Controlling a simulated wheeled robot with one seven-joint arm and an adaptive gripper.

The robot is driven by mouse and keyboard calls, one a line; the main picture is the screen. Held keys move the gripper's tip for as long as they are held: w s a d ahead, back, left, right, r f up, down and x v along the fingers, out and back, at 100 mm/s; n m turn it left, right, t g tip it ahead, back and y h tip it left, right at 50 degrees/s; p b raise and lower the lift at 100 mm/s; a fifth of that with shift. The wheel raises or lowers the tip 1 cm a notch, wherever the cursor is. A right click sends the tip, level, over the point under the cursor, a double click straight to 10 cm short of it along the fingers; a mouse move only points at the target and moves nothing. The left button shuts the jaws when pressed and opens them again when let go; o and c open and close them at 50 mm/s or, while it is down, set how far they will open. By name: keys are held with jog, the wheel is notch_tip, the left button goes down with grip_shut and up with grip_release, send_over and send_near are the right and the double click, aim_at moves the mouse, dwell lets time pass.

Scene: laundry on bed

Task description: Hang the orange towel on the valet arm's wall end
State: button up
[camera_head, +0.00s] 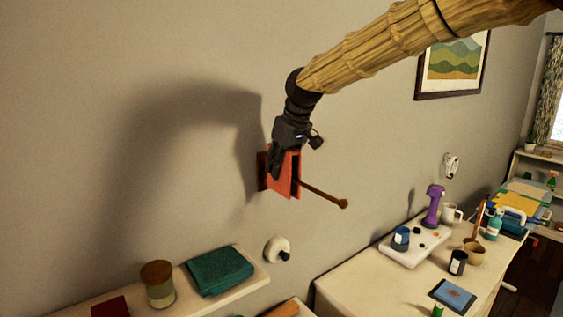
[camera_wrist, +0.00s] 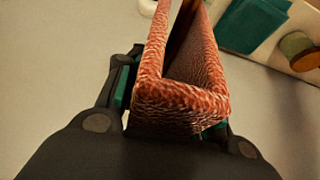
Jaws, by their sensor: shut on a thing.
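The orange towel (camera_head: 283,180) is at the wall end of the valet arm (camera_head: 322,193), close to its brown wall plate (camera_head: 262,171). Its two panels hang down with a dark gap between them, and the rod comes out past the towel's right side. The towel appears to straddle the rod, but the contact is hidden. My gripper (camera_head: 279,160) points down and is shut on the towel's upper part. In the wrist view the towel (camera_wrist: 180,105) shows as a folded loop between the fingers of my gripper (camera_wrist: 172,100).
Below are a shelf with a folded teal cloth (camera_head: 219,269) and a jar (camera_head: 158,284), and a white wall knob (camera_head: 278,250). A desk (camera_head: 345,287) at right holds a purple dumbbell-shaped item (camera_head: 433,206) and several cups. A framed picture (camera_head: 453,64) hangs at upper right.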

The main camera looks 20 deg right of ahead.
aim_at(281, 183)
jog(key=shift+s+f, duration=0.1)
jog(key=shift+f, duration=0.25)
jog(key=shift+b+x, duration=0.4)
jog(key=shift+x, duration=0.55)
jog(key=shift+s+d+f, duration=0.1)
jog(key=shift+s+f, duration=0.15)
jog(key=shift+f, duration=0.45)
jog(key=shift+f+b, duration=0.55)
jog(key=shift+f, duration=0.25)
jog(key=shift+w, duration=0.1)
jog(key=o, duration=1.1)
